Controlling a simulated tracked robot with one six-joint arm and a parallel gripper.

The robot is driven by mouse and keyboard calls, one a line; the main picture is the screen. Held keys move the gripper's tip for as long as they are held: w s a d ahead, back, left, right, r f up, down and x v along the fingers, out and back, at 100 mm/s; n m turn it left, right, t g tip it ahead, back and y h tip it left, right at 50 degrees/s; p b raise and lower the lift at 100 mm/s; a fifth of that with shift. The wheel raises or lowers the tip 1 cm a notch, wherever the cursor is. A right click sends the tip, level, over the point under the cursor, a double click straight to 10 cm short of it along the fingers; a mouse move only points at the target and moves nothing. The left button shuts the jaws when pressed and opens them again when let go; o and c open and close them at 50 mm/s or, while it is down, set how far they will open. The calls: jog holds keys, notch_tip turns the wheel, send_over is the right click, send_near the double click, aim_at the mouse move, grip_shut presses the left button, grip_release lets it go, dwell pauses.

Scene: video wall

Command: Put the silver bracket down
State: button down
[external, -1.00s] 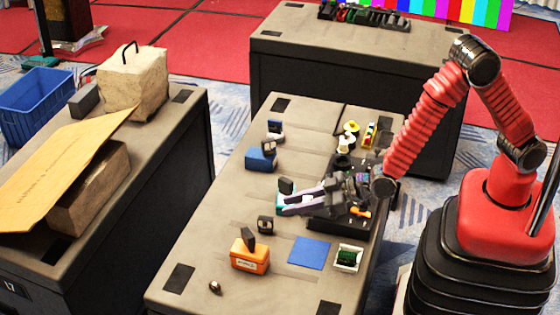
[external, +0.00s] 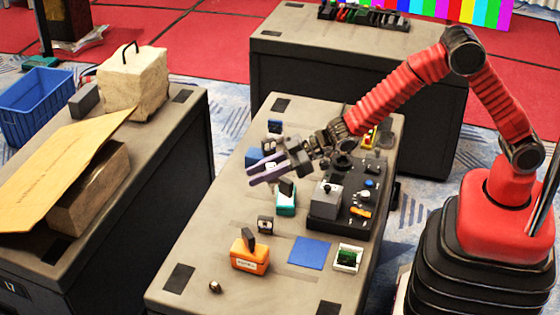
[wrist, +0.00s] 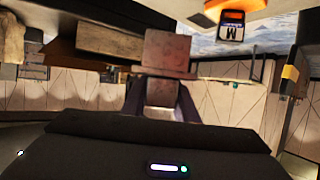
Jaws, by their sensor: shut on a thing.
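My gripper (external: 258,173) is raised over the middle table, its fingers pointing left. In the wrist view the fingers (wrist: 160,108) are shut on a greyish block-like piece, which I take to be the silver bracket (wrist: 167,54). It has a wide upper part and a narrower part between the fingers. In the external view the bracket is small and mostly hidden by the fingers, so its tilt cannot be told. The gripper appears above the table, beyond the teal box (external: 286,205), and no contact with the table shows.
The table (external: 210,240) holds a blue box (external: 254,159), an orange box (external: 248,260), a blue square (external: 309,252), a white tray (external: 338,264) with a green part, and a black tray (external: 350,222) bearing a grey box (external: 326,202). The front left has clear room.

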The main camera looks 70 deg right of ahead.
jog(key=d+f+n+g+y, duration=0.3)
jog(key=d+n, duration=0.1)
jog(key=d, duration=0.7)
jog(key=d+f+n+g+y, duration=0.3)
jog(key=d+f, duration=0.1)
jog(key=d, duration=0.8)
jog(key=shift+d+n+g, duration=0.25)
jog(key=shift+n+g, duration=0.15)
notch_tip(320, 180, down, 6)
jog(key=shift+f, duration=0.15)
jog(key=shift+f, duration=0.15)
jog(key=shift+f, duration=1.75)
jog(key=shift+f, duration=0.15)
